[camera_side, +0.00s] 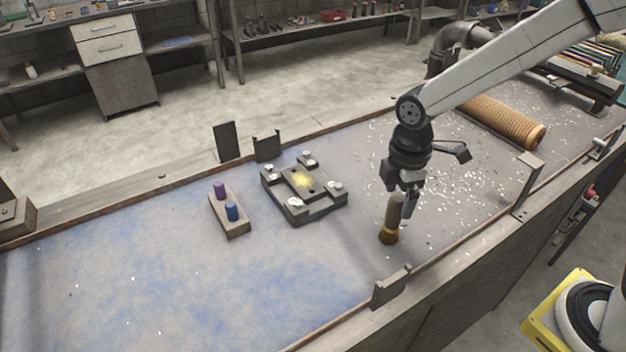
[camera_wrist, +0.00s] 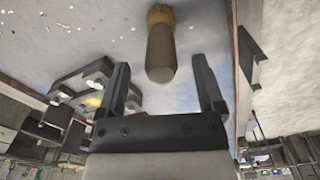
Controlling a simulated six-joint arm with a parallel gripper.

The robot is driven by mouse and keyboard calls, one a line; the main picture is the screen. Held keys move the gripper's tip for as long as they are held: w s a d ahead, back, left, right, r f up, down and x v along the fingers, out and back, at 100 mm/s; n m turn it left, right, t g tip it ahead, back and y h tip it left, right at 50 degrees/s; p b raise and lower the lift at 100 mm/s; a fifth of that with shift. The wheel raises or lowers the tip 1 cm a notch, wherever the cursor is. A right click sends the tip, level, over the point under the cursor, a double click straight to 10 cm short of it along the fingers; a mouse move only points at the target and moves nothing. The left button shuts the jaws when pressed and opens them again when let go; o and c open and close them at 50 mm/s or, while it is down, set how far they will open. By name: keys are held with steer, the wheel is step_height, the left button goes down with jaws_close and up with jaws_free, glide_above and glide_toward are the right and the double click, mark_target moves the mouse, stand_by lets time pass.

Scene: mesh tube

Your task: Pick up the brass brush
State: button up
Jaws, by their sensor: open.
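The brass brush (camera_side: 390,222) stands upright on the bench, with a brown handle on top and a brass-coloured bristle end at the bottom. In the wrist view the brush (camera_wrist: 161,52) shows at the top centre, its handle end towards me. My gripper (camera_side: 403,196) is just above and beside the brush handle in the side view. In the wrist view my gripper's two fingers (camera_wrist: 162,88) are apart, with the handle end lying between their lines and nothing held. Whether a finger touches the handle cannot be told.
A dark fixture block (camera_side: 318,213) with a yellow patch stands left of the brush. A small wooden holder (camera_side: 235,228) has a purple and a blue peg. A tan mesh roll (camera_side: 505,122) lies behind at right. A metal bracket (camera_side: 390,287) stands at the front edge.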

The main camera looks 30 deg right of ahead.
steer(key=shift+a+f, duration=0.1)
steer(key=shift+f, duration=1.75)
jaws_close()
steer(key=shift+r, duration=0.15)
steer(key=shift+r, duration=4.9)
steer(key=w+a+r, duration=0.1)
steer(key=w+a, duration=0.3)
steer(key=w, duration=0.4)
steer(key=w+a+r, duration=0.1)
steer(key=w+a, duration=0.3)
steer(key=w, duration=0.4)
steer(key=shift+w+a, duration=0.15)
steer(key=shift+w, duration=0.2)
